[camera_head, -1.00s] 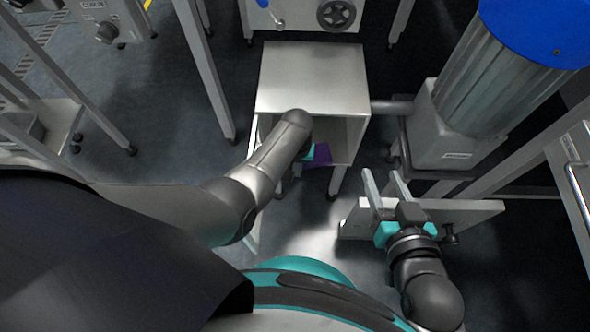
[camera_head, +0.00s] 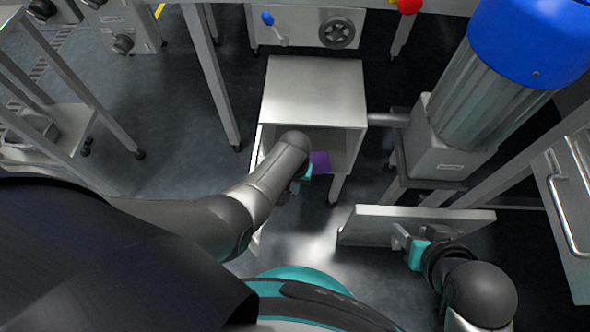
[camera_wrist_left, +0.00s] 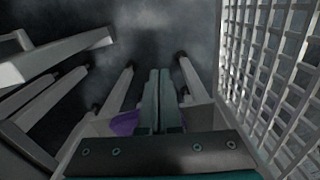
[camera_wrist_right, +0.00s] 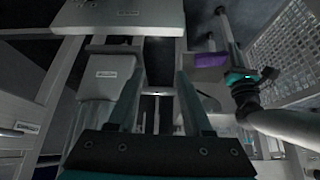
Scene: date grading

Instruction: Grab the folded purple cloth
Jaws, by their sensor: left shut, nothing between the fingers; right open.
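The purple cloth (camera_head: 320,162) lies in the open front of a metal cabinet (camera_head: 315,92). It also shows in the left wrist view (camera_wrist_left: 124,123), left of the fingers, and in the right wrist view (camera_wrist_right: 211,60). My left gripper (camera_wrist_left: 159,73) is shut and empty, with its fingers together. In the head view its teal part is just left of the cloth, and the arm hides its fingertips and part of the cabinet opening. My right gripper (camera_head: 401,238) is open and empty, at the right by a pale upright panel, apart from the cloth.
The pale panel (camera_head: 375,227) stands between my right gripper and the cabinet. A blue-topped metal cylinder (camera_head: 465,95) on a grey housing stands right of the cabinet. A white grid (camera_wrist_left: 275,60) fills the right of the left wrist view. Dark floor is open left of the cabinet.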

